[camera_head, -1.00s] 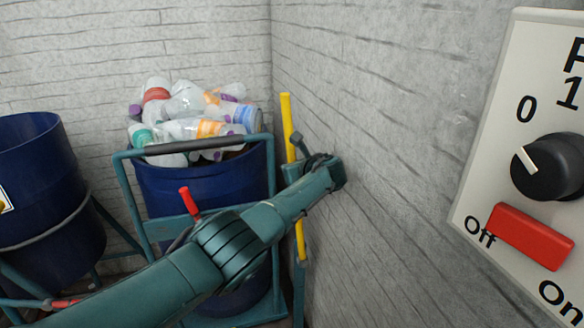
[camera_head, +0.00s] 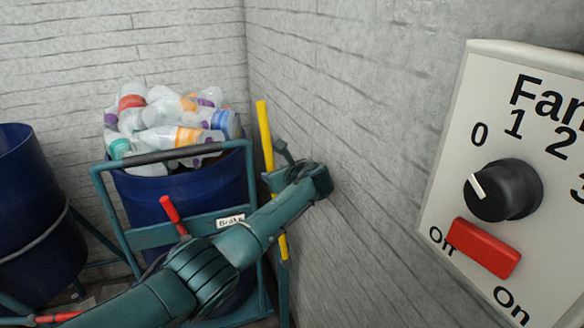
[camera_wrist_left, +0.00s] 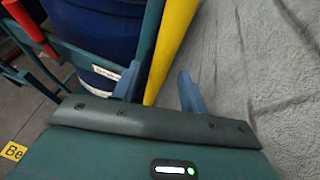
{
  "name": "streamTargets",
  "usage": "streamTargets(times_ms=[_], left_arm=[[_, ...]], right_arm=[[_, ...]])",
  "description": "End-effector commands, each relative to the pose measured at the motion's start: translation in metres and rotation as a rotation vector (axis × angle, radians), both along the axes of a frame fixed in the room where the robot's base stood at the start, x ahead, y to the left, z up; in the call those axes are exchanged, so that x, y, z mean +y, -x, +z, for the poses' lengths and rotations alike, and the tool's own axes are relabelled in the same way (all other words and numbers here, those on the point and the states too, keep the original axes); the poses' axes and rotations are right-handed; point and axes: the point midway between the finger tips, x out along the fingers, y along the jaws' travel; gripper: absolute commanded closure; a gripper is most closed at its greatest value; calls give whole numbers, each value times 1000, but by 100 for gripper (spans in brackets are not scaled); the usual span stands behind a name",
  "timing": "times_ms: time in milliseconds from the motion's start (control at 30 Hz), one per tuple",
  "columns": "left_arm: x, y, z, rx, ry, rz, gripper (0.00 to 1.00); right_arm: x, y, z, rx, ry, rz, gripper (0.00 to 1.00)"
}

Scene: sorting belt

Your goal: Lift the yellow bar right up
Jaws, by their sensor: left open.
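The yellow bar (camera_head: 264,135) stands nearly upright at the right side of the cart with the blue bin, close to the grey wall. Its middle is hidden behind my left gripper in the head view, and its lower part shows again below. My left gripper (camera_head: 275,166) is open at the bar's mid-height. In the left wrist view, the bar (camera_wrist_left: 173,45) runs slantwise between the two fingers of my left gripper (camera_wrist_left: 158,84), nearer the left finger. I cannot tell whether a finger touches it. My right gripper is not in view.
The blue bin (camera_head: 150,195) is heaped with plastic bottles (camera_head: 170,125) in a green frame with a red-handled brake lever (camera_head: 172,213). Another blue bin (camera_head: 30,200) stands left. The wall (camera_head: 370,150) is close right of the gripper. A fan switch panel (camera_head: 445,185) is at right.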

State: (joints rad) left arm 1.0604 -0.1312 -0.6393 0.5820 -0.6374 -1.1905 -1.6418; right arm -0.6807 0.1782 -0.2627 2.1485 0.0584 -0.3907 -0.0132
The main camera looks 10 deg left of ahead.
Motion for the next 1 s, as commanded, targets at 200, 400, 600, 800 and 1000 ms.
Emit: streamTargets(times_ms=[200,400,600,800,1000], left_arm=[[-22,25,15,-2,1,-2,57],[-42,49,28,-1,1,-1,57],[-55,65,36,0,1,0,57],[-58,68,37,1,1,0,57],[-58,68,37,1,1,0,61]], right_arm=[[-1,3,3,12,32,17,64],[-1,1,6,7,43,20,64],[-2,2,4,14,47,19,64],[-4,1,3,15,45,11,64],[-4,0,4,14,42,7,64]])
